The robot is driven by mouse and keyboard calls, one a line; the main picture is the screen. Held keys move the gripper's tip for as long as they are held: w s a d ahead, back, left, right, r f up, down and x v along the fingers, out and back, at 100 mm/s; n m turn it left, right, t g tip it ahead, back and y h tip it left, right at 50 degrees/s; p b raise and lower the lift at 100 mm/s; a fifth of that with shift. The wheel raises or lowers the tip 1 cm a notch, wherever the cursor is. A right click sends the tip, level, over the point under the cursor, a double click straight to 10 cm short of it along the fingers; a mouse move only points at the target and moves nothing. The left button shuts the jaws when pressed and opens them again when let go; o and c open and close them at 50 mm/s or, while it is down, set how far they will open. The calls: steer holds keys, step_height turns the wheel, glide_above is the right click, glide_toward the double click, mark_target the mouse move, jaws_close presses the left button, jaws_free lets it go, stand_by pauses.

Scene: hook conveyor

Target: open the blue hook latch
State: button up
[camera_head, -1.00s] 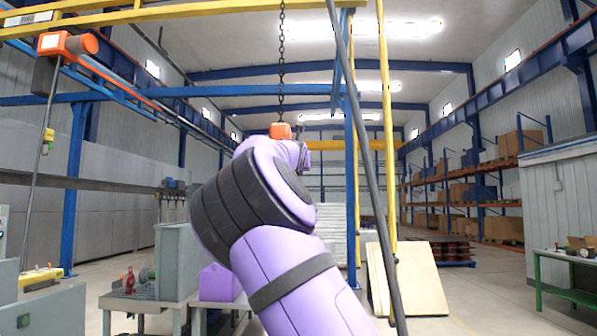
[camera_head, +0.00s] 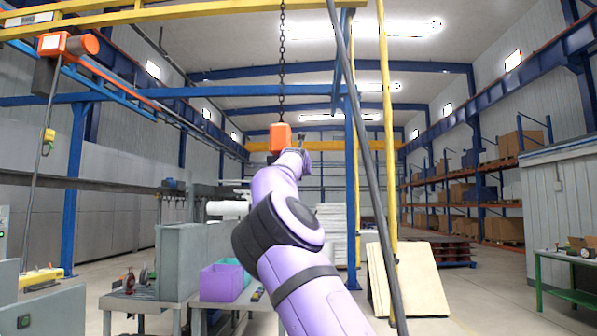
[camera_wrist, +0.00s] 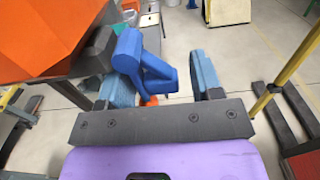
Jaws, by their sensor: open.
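An orange hoist block (camera_head: 281,138) hangs from a chain in the head view. In the wrist view its orange body (camera_wrist: 50,35) fills the upper left, with a dark grey part below it. The blue hook and latch (camera_wrist: 143,62) hang from that part. My gripper (camera_wrist: 165,78) is open, with its two grey-blue fingers apart. The blue piece overlaps the left finger and reaches into the gap between the fingers; I cannot tell whether it touches. In the head view my arm hides the hook, and the gripper end is just below the block.
The chain (camera_head: 282,75) runs up beside a yellow overhead beam (camera_head: 180,12). A grey slanted pole (camera_head: 366,150) and a yellow post (camera_head: 388,120) stand right of my arm. Purple (camera_head: 220,282) and teal bins stand on a bench below.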

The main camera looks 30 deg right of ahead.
steer(key=shift+w+d, duration=0.2)
steer(key=shift+w, duration=0.05)
